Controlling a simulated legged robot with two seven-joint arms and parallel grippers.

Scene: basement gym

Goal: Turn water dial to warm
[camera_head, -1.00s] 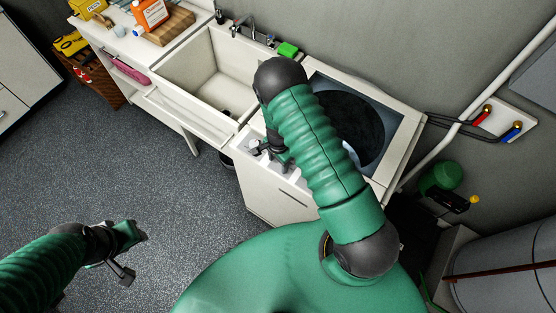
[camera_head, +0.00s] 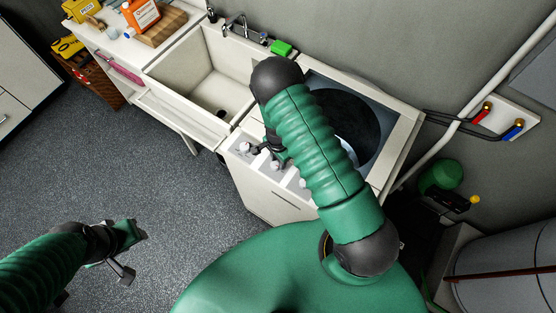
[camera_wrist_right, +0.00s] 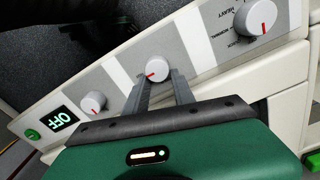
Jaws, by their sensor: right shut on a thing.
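The washing machine's control panel (camera_wrist_right: 203,42) carries three white dials with red marks. My right gripper (camera_wrist_right: 162,82) is shut on the middle dial (camera_wrist_right: 157,67), with a finger at each side. That dial's red mark points to the lower left in the wrist view; no lettering around it is readable. In the head view my right gripper (camera_head: 270,147) is at the panel, partly hidden by my forearm. Another dial (camera_wrist_right: 93,103) and a larger cycle dial (camera_wrist_right: 256,17) stand on either side. My left gripper (camera_head: 130,250) is open and empty above the floor.
The washing machine (camera_head: 262,195) has a dark round lid window (camera_head: 345,120). The panel has a display (camera_wrist_right: 63,118) reading OFF and a green button (camera_wrist_right: 32,134). A sink (camera_head: 205,85) stands beside the machine. The floor (camera_head: 110,170) at left is clear.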

